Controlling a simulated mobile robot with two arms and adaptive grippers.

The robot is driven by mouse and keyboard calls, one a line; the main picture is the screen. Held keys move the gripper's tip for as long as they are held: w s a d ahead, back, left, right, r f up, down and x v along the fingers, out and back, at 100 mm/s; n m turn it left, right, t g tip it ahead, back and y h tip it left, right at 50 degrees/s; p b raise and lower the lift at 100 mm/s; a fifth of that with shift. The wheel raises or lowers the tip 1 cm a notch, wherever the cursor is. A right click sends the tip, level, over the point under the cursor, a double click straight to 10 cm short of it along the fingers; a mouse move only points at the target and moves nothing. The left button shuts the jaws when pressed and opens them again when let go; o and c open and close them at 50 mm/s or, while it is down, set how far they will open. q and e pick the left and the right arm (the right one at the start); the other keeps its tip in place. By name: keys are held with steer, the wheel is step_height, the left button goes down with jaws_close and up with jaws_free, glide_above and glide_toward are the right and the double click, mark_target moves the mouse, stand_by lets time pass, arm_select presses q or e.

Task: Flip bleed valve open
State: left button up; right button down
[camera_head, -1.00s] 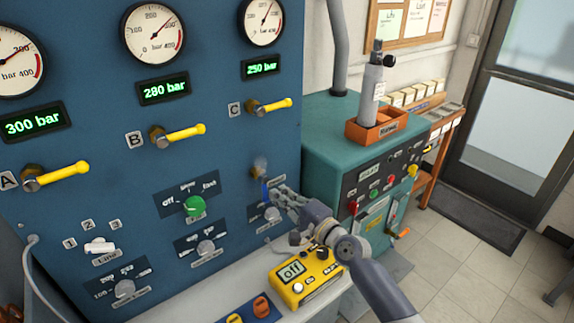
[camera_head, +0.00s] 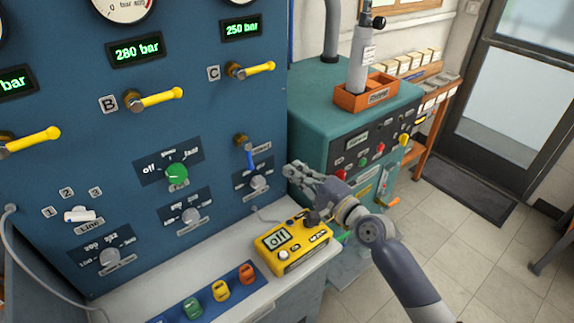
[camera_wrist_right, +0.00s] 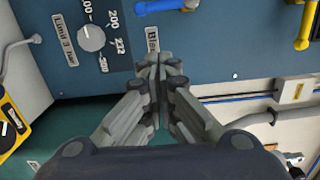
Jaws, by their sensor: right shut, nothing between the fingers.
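The bleed valve is a small blue lever (camera_head: 250,158) on a brass fitting, low on the right of the blue panel (camera_head: 215,115). The lever points downward, tilted slightly right. In the right wrist view the blue lever (camera_wrist_right: 160,6) shows at the top edge, beyond the fingertips. My right gripper (camera_head: 290,171) is right of the lever, apart from it, by the panel's right edge. Its fingers are together and empty in the right wrist view (camera_wrist_right: 159,66). A label below the lever is partly readable in the wrist view. My left gripper is out of view.
Yellow levers B (camera_head: 155,99) and C (camera_head: 250,70) are higher on the panel. A grey knob (camera_head: 258,183) sits just below the blue lever. A yellow meter (camera_head: 292,243) reading "off" stands on the ledge below. A teal cabinet (camera_head: 318,105) stands right of the panel.

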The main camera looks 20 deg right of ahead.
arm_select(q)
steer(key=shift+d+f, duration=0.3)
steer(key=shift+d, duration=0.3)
arm_select(e)
steer(key=v, duration=0.3)
steer(key=shift+d, duration=0.35)
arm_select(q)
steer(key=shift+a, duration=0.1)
arm_select(e)
steer(key=shift+s+f, duration=0.1)
